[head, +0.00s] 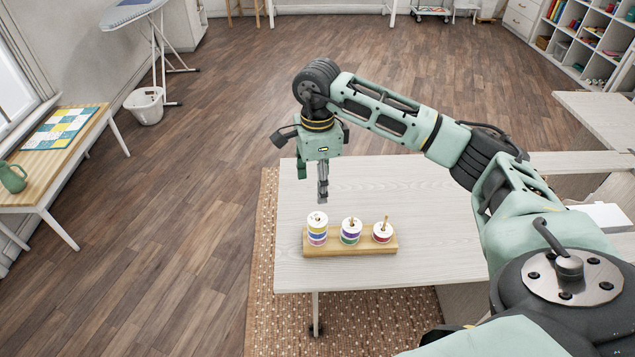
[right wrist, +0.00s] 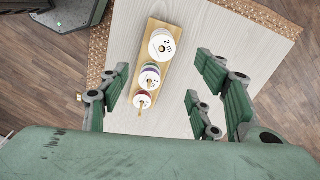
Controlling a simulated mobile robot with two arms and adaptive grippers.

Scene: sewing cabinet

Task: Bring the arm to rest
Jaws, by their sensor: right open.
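My right gripper (head: 322,190) points down above the pale table, over the back of the wooden spool stand (head: 350,248). In the right wrist view the right gripper (right wrist: 165,100) has its green fingers spread wide, with nothing between them but the view of the table and stand. The stand holds ribbon spools on pegs: a tall stack at left (head: 317,230), a middle stack (head: 351,231) and a low one at right (head: 382,233). The gripper appears apart from the spools. My left gripper is not in view.
The table (head: 440,270) has free room right of and behind the stand. A white box (head: 608,216) lies at its right side. A rug (head: 262,290) lies beneath. A bench with a quilt (head: 62,128), a basket (head: 147,106) and an ironing board (head: 130,12) stand at left.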

